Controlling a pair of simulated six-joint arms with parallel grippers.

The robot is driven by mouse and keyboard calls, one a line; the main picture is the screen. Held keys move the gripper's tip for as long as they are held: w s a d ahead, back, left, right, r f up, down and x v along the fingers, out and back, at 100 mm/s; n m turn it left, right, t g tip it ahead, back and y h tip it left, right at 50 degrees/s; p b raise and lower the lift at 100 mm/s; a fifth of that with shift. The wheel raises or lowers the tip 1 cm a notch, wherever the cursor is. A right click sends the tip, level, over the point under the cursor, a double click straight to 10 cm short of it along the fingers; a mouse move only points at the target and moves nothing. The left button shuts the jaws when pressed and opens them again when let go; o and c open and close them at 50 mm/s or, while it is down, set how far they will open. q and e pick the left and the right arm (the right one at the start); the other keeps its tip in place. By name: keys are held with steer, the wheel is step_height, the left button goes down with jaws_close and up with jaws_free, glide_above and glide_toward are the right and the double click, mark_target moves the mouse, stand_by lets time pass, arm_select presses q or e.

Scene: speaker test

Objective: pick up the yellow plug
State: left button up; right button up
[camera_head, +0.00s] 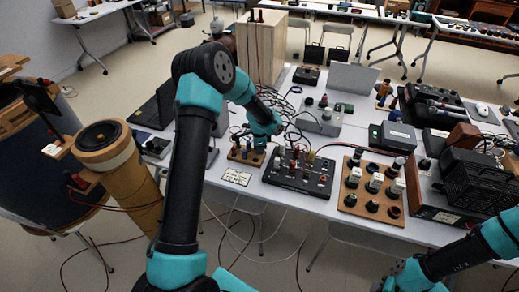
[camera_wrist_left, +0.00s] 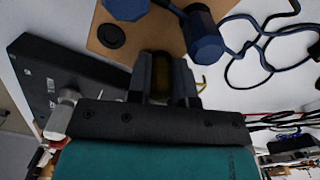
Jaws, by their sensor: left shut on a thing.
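The yellow plug (camera_wrist_left: 180,78) shows dark and shadowed in the left wrist view, between the two black fingers of my left gripper (camera_wrist_left: 168,76). That gripper is shut on it, close to a small wooden board (camera_wrist_left: 113,47). In the head view my left gripper (camera_head: 260,141) is over the same board (camera_head: 238,154), and the fingers hide the plug there. Blue plugs (camera_wrist_left: 206,42) stand near the gripper in the wrist view. The wrist of my right arm is at the lower right of the head view; its fingertips are not clear.
A black panel with several knobs and plugs (camera_head: 293,180) lies right of the board. A wooden board with several round sockets (camera_head: 352,202) lies further right. A white card (camera_head: 236,176) lies in front. Loose cables run behind the gripper. A grey box (camera_head: 320,120) stands behind.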

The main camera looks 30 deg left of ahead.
arm_select(q)
steer(key=shift+r, duration=0.15)
jaws_close()
steer(key=shift+r, duration=0.65)
step_height(320, 180, up, 2)
steer(key=s+d+r, duration=0.1)
steer(key=s+d, duration=0.7)
steer(key=s, duration=0.5)
steer(key=shift+s+d+r, duration=0.2)
steer(key=shift+s, duration=0.15)
steer(key=shift+r, duration=0.1)
steer(key=shift+r, duration=2.7)
